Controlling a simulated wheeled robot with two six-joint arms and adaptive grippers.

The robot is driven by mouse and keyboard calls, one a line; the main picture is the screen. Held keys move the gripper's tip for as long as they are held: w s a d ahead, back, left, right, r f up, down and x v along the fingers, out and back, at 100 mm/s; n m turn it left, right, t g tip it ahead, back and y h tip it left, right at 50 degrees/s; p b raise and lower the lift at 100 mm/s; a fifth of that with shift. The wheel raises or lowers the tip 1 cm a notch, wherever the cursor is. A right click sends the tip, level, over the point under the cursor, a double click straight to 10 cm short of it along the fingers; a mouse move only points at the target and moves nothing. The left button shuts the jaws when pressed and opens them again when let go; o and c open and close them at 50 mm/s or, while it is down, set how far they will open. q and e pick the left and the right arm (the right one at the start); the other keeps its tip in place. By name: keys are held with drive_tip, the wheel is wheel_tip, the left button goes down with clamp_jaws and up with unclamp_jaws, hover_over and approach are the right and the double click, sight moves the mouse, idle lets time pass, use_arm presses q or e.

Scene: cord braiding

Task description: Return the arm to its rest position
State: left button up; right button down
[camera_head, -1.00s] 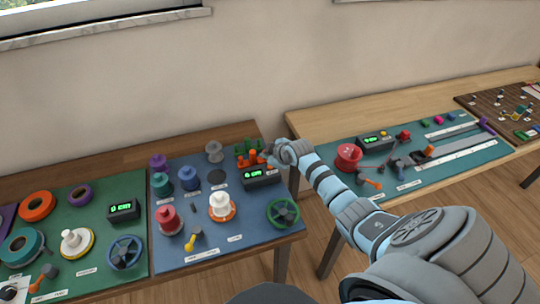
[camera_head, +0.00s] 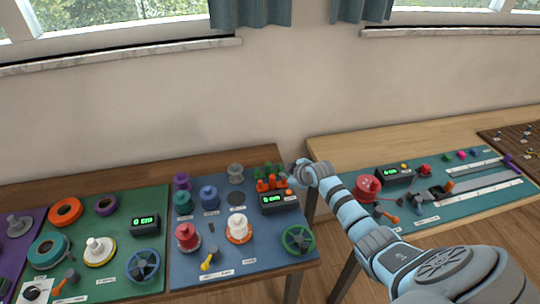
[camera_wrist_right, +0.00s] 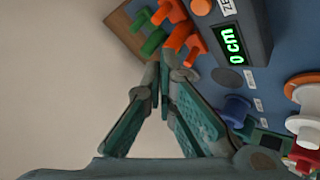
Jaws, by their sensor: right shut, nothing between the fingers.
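My right arm (camera_head: 372,235) reaches in from the lower right of the head view. My right gripper (camera_head: 290,170) is over the back right corner of the blue mat (camera_head: 225,262), close to the orange and green pegs (camera_head: 270,182). In the right wrist view the gripper (camera_wrist_right: 163,70) has its fingertips together with nothing between them. The orange pegs (camera_wrist_right: 178,32) stand just beyond the fingertips there. I cannot tell whether the fingers touch them. My left gripper is not in view.
A black display box (camera_head: 272,204) reading 0 cm stands beside the pegs. Several spools, such as a red one (camera_head: 187,237), stand on the blue mat. A green mat (camera_head: 110,282) lies to its left. A second table (camera_head: 440,138) with tools stands at the right, across a gap.

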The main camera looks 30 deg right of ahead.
drive_tip(key=s+a+f+g, duration=0.1)
drive_tip(key=s+a+f, duration=0.1)
drive_tip(key=s+a, duration=0.2)
drive_tip(key=s+a+f+m+g, duration=0.1)
drive_tip(key=s+a+f, duration=0.1)
drive_tip(key=s+a, duration=0.2)
drive_tip(key=s+a+f+g+y, duration=0.1)
drive_tip(key=s+a, duration=0.3)
drive_tip(key=s, duration=0.4)
drive_tip(key=shift+a+f+m, duration=0.15)
drive_tip(key=shift+f+m, duration=0.15)
drive_tip(key=shift+f, duration=0.1)
drive_tip(key=s+a+r+m+g, duration=0.1)
drive_tip(key=s+a+r+m, duration=0.15)
drive_tip(key=s, duration=0.75)
drive_tip(key=s+a+r+m+g, duration=0.2)
drive_tip(key=s+m, duration=0.1)
drive_tip(key=s, duration=0.6)
wheel_tip(320, 180, down, 21)
drive_tip(key=d+b, duration=0.2)
drive_tip(key=b, duration=0.1)
drive_tip(key=s+f+g+b, duration=0.2)
drive_tip(key=s+f, duration=1.3)
drive_tip(key=f, duration=0.1)
drive_tip(key=shift+d+h, duration=0.15)
drive_tip(key=shift+h, duration=0.15)
